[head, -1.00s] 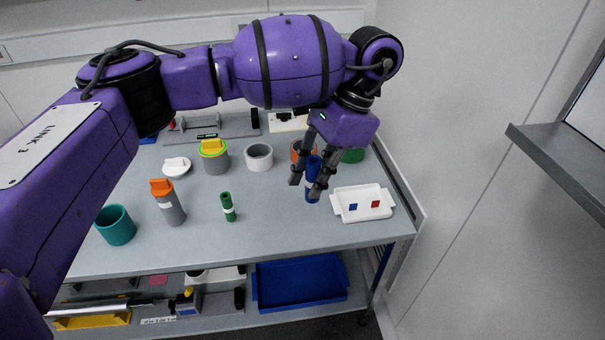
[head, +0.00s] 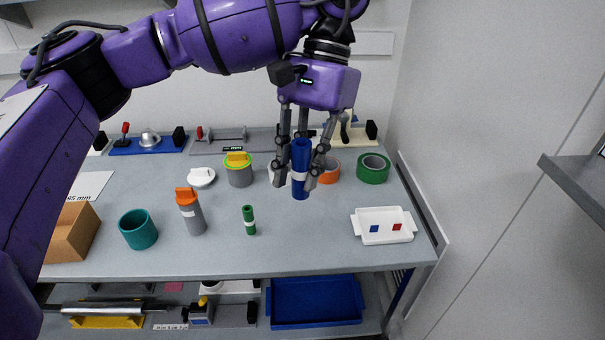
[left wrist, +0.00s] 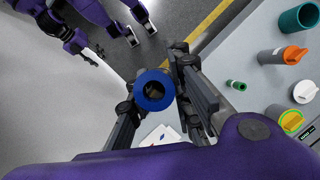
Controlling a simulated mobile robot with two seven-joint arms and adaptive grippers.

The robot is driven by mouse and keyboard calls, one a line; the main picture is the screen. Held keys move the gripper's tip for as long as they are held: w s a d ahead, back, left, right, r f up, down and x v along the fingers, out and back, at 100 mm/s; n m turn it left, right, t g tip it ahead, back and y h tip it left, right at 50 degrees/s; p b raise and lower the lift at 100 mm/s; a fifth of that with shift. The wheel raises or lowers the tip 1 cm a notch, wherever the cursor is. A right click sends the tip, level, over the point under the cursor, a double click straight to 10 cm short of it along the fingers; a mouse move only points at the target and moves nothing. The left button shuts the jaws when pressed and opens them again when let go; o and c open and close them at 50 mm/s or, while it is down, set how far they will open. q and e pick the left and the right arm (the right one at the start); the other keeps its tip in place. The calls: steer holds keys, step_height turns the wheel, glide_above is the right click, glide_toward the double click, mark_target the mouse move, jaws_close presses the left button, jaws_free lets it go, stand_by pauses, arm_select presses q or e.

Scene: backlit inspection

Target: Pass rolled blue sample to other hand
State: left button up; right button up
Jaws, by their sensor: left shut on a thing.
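The rolled blue sample (head: 301,156) is a dark blue tube with a white band, upright in the head view. My left gripper (head: 299,178) is shut around it, fingers pointing down. The left wrist view shows the tube end-on, as a blue ring with a dark hole (left wrist: 154,90), between the fingers. The tube appears held above the table; its exact height is hard to tell. My right gripper is outside the head view. Purple arm parts and a small dark gripper (left wrist: 92,56) show at the upper left of the left wrist view; its jaw state is unclear.
A white tray (head: 384,238) with blue and red squares lies to the right. A green roll (head: 249,221), grey bottle (head: 193,218) and teal cup (head: 138,230) stand left. Orange and green tape rolls (head: 373,169) sit behind. The front middle of the table (head: 310,245) is clear.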

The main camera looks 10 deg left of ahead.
arm_select(q)
steer(key=w+d+n+h, duration=0.1)
steer(key=w+d+n, duration=0.3)
steer(key=w+d, duration=0.4)
steer(key=shift+h, duration=0.3)
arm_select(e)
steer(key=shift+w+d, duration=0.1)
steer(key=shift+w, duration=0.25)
arm_select(q)
steer(key=shift+s, duration=0.1)
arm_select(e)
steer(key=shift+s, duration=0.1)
